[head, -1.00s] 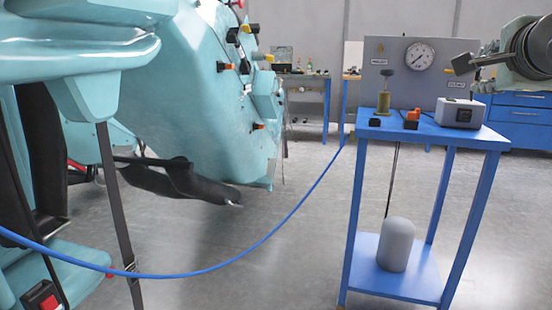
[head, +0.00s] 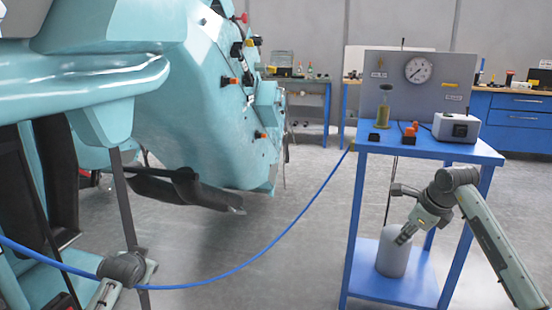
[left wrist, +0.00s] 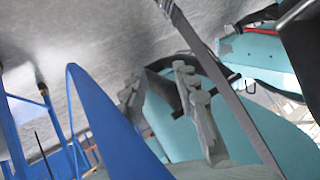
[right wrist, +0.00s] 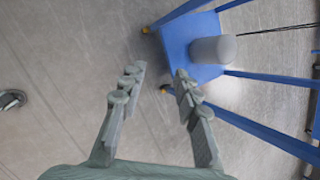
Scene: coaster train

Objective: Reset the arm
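My right gripper (head: 408,228) is in front of the blue cart in the head view, near the grey cylinder (head: 393,252) on the lower shelf. In the right wrist view its two fingers (right wrist: 157,78) are apart with nothing between them. The cylinder (right wrist: 212,50) shows beyond the fingertips. Part of my left arm (head: 123,268) shows at the lower left of the head view, beside the blue hose. In the left wrist view the left gripper's fingers (left wrist: 160,88) are apart and appear empty. The blue hose (left wrist: 105,115) passes close to the camera there.
The blue cart (head: 430,148) carries a gauge panel (head: 395,85), a grey box (head: 456,128) and small parts. The blue hose (head: 270,240) sags from the cart to the left. A teal coaster car (head: 200,110) fills the left. Floor between is clear.

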